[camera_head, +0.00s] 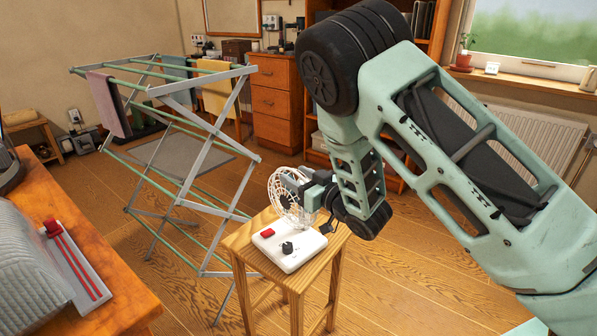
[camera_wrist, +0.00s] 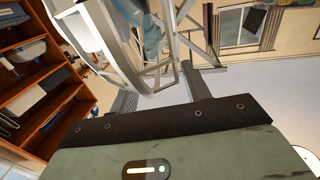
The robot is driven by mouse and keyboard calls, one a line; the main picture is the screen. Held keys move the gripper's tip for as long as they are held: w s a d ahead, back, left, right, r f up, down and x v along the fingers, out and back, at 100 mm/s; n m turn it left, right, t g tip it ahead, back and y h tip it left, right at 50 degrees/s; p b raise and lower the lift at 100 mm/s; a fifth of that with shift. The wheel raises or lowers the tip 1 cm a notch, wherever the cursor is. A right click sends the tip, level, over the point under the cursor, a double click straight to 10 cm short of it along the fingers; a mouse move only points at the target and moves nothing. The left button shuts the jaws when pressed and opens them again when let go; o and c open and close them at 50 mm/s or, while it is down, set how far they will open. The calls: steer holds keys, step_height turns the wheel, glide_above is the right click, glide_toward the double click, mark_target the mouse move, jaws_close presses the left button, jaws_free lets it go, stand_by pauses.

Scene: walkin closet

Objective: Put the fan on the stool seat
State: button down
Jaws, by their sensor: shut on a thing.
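The fan has a white wire cage (camera_head: 289,201) and a white base (camera_head: 290,246) with a red button and a black knob. It stands about upright, with its base over the wooden stool seat (camera_head: 247,238); the base seems to rest on it, but a small gap cannot be ruled out. My gripper (camera_head: 312,191) reaches in from the right and is shut on the upper part of the fan, behind the cage. The exact grip is partly hidden. In the wrist view my fingers (camera_wrist: 160,95) show beside a pale part close to the camera.
A folding drying rack (camera_head: 190,165) with cloths stands close to the left of the stool. A wooden table (camera_head: 110,270) with an ironing item is at the front left. Drawers (camera_head: 272,103) and a radiator (camera_head: 530,140) line the back. Floor beyond the stool is open.

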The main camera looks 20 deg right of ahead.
steer(key=shift+r, duration=0.1)
steer(key=c, duration=0.7)
jaws_free()
